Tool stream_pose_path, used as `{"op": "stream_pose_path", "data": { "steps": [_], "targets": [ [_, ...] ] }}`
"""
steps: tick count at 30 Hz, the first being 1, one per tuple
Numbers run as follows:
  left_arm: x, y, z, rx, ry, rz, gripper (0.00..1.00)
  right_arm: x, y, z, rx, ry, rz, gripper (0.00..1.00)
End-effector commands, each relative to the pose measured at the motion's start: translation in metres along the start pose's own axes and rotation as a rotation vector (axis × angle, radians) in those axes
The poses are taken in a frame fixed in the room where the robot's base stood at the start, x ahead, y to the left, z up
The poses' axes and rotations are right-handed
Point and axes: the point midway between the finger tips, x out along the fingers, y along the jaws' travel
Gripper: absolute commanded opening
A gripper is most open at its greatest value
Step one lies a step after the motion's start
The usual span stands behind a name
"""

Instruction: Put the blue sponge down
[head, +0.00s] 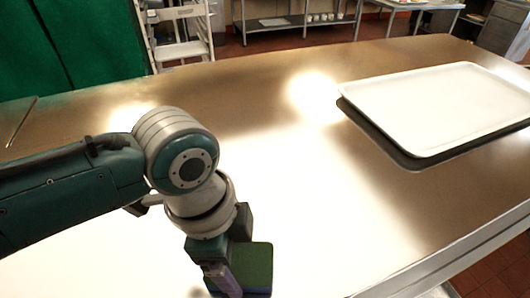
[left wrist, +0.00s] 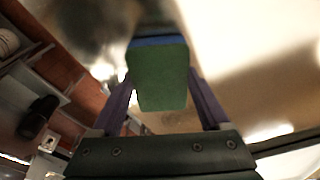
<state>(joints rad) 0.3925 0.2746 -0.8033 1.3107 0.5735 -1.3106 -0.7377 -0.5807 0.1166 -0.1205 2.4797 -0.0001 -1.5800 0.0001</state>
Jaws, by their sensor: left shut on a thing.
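The blue sponge (head: 257,264) shows mostly a green face, with a blue layer along its lower edge in the head view. My left gripper (head: 229,280) is shut on it, with a purple finger on its near left side. In the left wrist view the sponge (left wrist: 159,76) sits between the two purple fingers, green face toward the camera and a blue strip at its far end. I cannot tell whether the sponge touches the tabletop. My right gripper is in neither view.
The shiny metal table (head: 330,220) has bare room around the sponge, with strong glare. A white tray (head: 440,105) lies on the right part of the table. A white chair (head: 180,35) and a steel shelf unit (head: 295,22) stand beyond the table.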

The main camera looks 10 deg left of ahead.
Motion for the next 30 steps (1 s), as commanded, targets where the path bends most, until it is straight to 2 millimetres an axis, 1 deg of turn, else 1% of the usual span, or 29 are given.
{"op": "stream_pose_path", "data": {
  "steps": [2, 3, 8, 14, 19, 23, 30],
  "targets": [
    [0.004, 0.0, 0.001, 0.0, 0.0, 0.0, 0.27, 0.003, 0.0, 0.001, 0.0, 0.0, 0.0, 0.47],
    [0.003, 0.0, 0.001, 0.0, 0.0, 0.0, 0.82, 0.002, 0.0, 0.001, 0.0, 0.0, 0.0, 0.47],
    [0.002, 0.0, 0.0, 0.0, 0.0, 0.0, 1.0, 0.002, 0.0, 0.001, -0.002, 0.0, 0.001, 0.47],
    [0.002, 0.0, 0.0, -0.001, 0.0, 0.0, 1.0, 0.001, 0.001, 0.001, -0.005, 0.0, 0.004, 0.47],
    [-0.009, -0.001, 0.0, 0.0, 0.001, -0.001, 1.0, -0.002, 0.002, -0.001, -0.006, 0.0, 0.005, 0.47],
    [-0.032, -0.001, 0.0, 0.001, 0.001, -0.004, 1.0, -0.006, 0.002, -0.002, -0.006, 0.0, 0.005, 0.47],
    [-0.085, -0.002, -0.001, 0.002, 0.003, -0.004, 1.0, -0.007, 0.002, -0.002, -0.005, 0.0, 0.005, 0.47]
  ]
}}
